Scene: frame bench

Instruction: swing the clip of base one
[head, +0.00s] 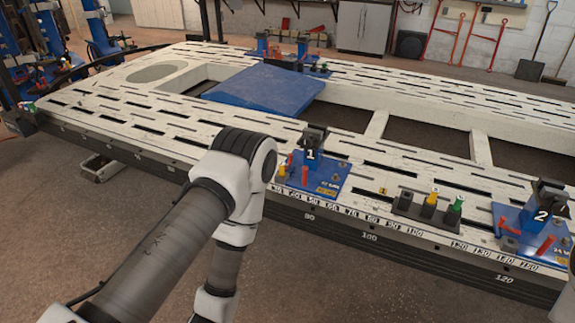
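Base one (325,183) is a blue plate with a blue upright marked "1" on the near rail of the bench. A black block (315,136) sits on top of the upright. A red lever (305,176) stands in front of it, and a small yellow part shows at its left edge. Which part is the clip, and its exact position, cannot be told at this size. An arm of mine comes in from the lower left, bends just left of base one and drops out of the bottom edge. Neither gripper is in view.
Base two (541,218), blue with red levers, stands at the right. A dark holder (408,204) with yellow and green plugs sits between the bases. A blue sloped panel (265,88) lies in the frame opening. Another blue fixture (300,62) stands on the far rail.

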